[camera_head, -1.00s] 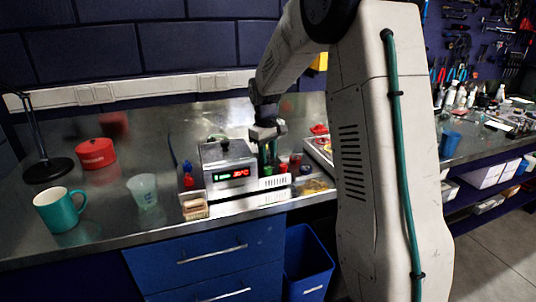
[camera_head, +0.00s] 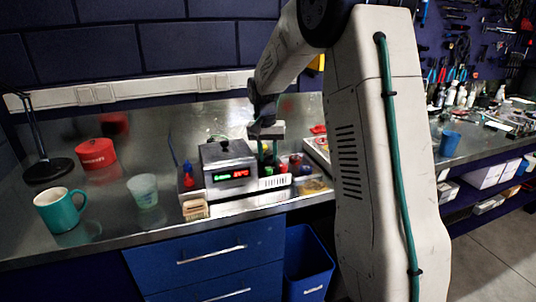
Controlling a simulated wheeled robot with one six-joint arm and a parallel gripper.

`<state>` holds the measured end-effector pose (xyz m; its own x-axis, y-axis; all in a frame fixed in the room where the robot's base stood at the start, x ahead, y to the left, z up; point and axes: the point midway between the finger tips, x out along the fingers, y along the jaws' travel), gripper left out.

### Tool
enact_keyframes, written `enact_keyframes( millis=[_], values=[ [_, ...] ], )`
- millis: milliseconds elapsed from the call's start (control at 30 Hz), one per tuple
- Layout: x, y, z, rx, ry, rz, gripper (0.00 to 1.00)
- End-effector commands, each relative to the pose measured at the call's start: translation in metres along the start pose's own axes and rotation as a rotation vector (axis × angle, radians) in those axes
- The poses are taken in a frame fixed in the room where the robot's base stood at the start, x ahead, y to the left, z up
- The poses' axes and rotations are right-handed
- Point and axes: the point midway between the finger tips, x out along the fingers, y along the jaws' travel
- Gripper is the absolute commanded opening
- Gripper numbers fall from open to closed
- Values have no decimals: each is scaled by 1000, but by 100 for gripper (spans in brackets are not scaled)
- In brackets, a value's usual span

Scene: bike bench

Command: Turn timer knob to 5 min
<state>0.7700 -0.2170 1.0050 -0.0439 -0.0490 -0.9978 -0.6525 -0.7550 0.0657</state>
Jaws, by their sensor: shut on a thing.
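A grey metal unit with a lit display (camera_head: 232,175) stands on the steel bench. The display shows green and red characters, too small to read. A pale control box (camera_head: 272,183) with small green, red and blue parts adjoins its right side. My gripper (camera_head: 267,157) points down over this box, just right of the metal unit. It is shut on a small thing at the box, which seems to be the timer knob. The fingers hide the knob, so its pointer and setting cannot be read.
A small wooden-coloured block (camera_head: 195,209) sits at the unit's front left. A teal mug (camera_head: 60,209), clear cup (camera_head: 143,190), red tin (camera_head: 96,153) and lamp base (camera_head: 49,170) stand left. A tray (camera_head: 318,150) lies right. A blue bin (camera_head: 307,262) stands below.

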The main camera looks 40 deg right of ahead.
Motion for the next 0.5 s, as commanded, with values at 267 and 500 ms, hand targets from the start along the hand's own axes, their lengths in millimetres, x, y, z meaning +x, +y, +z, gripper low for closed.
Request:
enact_keyframes(
  millis=[267, 500],
  values=[
    [-1, -1, -1, 114, -4, -3, 6],
    [-1, -1, -1, 147, -6, -3, 6]
  ],
)
